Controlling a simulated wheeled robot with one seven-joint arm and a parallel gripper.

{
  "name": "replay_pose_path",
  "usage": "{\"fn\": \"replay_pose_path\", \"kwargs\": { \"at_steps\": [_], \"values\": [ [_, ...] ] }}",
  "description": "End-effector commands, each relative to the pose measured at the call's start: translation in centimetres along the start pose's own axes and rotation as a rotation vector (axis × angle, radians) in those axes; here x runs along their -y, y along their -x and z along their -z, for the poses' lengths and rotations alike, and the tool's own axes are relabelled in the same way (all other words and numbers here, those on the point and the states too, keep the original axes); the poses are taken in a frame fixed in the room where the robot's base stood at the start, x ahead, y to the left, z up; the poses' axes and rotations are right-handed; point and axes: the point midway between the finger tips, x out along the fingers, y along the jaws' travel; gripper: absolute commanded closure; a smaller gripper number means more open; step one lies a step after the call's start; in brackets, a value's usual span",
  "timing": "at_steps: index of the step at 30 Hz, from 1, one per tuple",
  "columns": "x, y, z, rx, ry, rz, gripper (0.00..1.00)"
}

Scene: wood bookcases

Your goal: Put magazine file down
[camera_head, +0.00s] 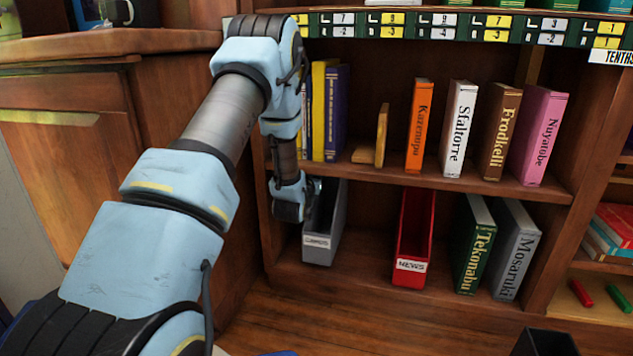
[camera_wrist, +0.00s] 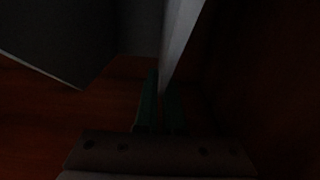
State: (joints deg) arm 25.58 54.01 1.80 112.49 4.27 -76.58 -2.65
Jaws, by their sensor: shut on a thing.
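A grey magazine file (camera_head: 325,228) with a white label on its front is in the lower left of the bookcase's bottom compartment, close to the left side wall. It stands roughly upright. I cannot tell whether its base touches the shelf board. My gripper (camera_wrist: 160,100) is shut on one thin side wall of the file, which shows as a pale strip between the fingers in the dark wrist view. In the head view my gripper is at the file's upper left edge, and its fingertips are mostly hidden.
A red magazine file (camera_head: 412,240) labelled NEWS stands to the right with a gap between. Green (camera_head: 474,245) and grey (camera_head: 514,250) books stand beyond it. The shelf above (camera_head: 455,181) holds several upright books and a wooden bookend (camera_head: 381,136). The left cabinet (camera_head: 70,130) is close to my arm.

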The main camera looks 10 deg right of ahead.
Motion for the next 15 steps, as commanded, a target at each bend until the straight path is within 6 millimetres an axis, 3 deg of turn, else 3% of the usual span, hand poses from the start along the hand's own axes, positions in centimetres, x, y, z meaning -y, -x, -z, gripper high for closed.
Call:
{"fn": "replay_pose_path", "kwargs": {
  "at_steps": [5, 15],
  "values": [
    [0.0, 0.0, -2.4, -0.003, 0.0, 0.0, 1.0],
    [0.0, 0.0, -2.5, -0.004, 0.0, 0.0, 1.0]
  ]
}}
